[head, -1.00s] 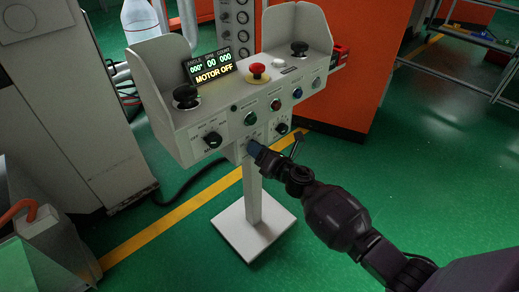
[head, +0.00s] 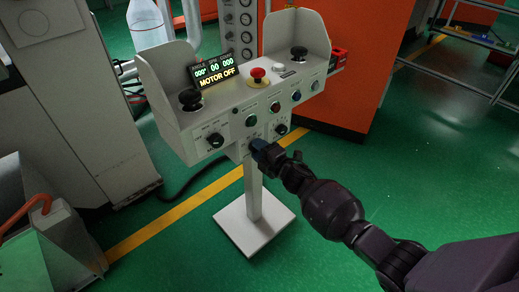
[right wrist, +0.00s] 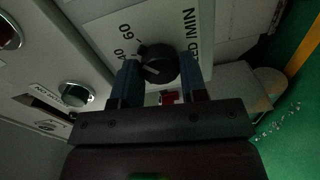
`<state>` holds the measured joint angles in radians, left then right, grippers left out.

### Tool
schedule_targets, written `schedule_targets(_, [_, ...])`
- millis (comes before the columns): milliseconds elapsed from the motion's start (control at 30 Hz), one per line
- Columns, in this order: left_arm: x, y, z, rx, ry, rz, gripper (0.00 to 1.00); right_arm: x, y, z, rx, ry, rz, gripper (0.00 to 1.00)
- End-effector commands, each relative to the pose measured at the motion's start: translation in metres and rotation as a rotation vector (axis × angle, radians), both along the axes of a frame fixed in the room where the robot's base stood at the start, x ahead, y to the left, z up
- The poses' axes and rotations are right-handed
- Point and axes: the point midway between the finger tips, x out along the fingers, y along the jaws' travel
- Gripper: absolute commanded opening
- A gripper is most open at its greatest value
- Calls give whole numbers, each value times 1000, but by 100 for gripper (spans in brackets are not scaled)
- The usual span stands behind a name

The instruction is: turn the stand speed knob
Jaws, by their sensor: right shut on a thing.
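The control stand (head: 254,200) is a pale box on a post with a square base. Its display (head: 216,70) reads MOTOR OFF with zeros. In the right wrist view, the black speed knob (right wrist: 158,66) sits on a white dial plate marked 40, 60 and /MIN. My right gripper (right wrist: 158,84) has its blue fingers on both sides of this knob, shut on it. In the head view, my right gripper (head: 260,149) is at the low front of the stand and hides the knob. My left gripper is out of view.
A red emergency button (head: 258,73), two black joysticks (head: 190,98) (head: 299,53) and several other knobs and buttons are close by on the stand. An orange cabinet (head: 355,85) stands behind. Green floor to the right is open.

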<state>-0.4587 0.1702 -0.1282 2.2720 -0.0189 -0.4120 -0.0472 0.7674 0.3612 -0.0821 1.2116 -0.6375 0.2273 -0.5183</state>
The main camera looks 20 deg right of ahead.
Motion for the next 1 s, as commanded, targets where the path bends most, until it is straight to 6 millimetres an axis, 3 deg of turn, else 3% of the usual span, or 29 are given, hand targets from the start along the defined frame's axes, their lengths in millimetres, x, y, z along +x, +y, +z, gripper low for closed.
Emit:
schedule_targets(400, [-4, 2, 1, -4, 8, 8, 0, 1, -1, 2, 157, 55, -1, 16])
schedule_targets(900, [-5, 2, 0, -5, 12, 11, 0, 1, -1, 1, 173, 62, -1, 16])
schedule_targets(933, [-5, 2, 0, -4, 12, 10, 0, 1, -1, 1, 173, 62, -1, 41])
schedule_targets(1000, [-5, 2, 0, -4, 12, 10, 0, 1, -1, 1, 172, 62, -1, 52])
